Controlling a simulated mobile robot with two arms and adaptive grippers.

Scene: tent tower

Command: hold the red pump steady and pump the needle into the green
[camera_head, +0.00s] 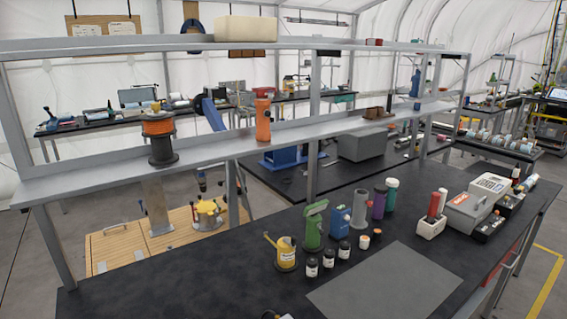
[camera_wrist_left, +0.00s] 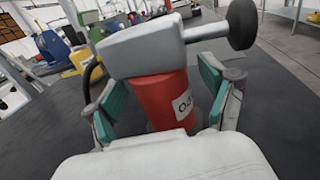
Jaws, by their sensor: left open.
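The red pump (camera_wrist_left: 163,99) stands between the two fingers of my left gripper (camera_wrist_left: 163,85) in the left wrist view. It has a red body with a partly cut-off white label, a grey top, and an arm ending in a dark round knob (camera_wrist_left: 242,23). The green-padded fingers sit on either side of the body, apart, and the gripper is open. I cannot make out a dial, needle or green zone. In the head view I cannot clearly identify the pump; a small dark and pale piece shows at the bottom edge. My right gripper is in neither view.
On the black bench (camera_head: 180,285) stand a yellow can (camera_head: 287,255), a green pump-like object (camera_head: 314,228), a blue one (camera_head: 339,224) and several small bottles. A grey mat (camera_head: 375,285) is clear. A shelf (camera_head: 215,150) runs behind, holding an orange bottle (camera_head: 263,122).

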